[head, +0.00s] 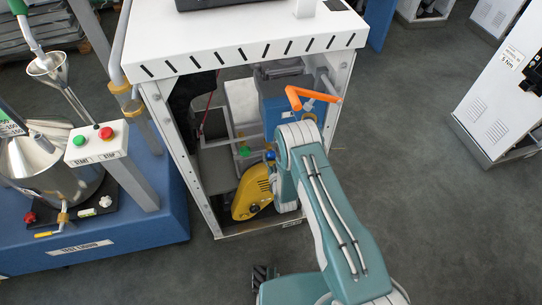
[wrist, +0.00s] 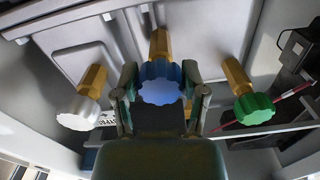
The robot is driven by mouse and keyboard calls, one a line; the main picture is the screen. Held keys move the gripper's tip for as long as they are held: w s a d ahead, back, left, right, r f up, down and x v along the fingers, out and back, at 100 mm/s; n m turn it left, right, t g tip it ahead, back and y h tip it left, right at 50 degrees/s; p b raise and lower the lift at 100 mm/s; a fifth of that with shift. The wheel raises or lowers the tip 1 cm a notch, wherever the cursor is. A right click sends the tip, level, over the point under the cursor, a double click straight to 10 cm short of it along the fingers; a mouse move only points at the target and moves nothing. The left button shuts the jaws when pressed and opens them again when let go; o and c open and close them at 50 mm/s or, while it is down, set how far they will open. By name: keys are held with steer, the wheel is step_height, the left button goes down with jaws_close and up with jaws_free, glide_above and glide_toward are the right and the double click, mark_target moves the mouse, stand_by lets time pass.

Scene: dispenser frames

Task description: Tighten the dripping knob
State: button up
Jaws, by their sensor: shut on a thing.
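Three knobs on brass stems show in the wrist view: a white one (wrist: 78,111) at left, a blue one (wrist: 160,84) in the middle and a green one (wrist: 254,108) at right. My gripper (wrist: 160,92) has its two fingers on either side of the blue knob and is shut on it. In the head view the green knob (head: 244,151) and a bit of the blue knob (head: 270,155) show inside the white frame, left of my arm. My arm hides most of my gripper and the white knob there. No drip can be made out.
The knobs sit inside an open white dispenser frame (head: 262,50) with side posts close to my arm. A yellow machine (head: 251,194) stands low inside it. A blue test bench (head: 110,235) is at left. The floor at right (head: 420,190) is clear.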

stand_by(0.3)
steer(key=o, duration=1.1)
steer(key=shift+r, duration=0.1)
steer(key=shift+s, duration=0.15)
steer(key=shift+s+d, duration=0.15)
steer(key=shift+s, duration=0.25)
steer(key=v, duration=1.1)
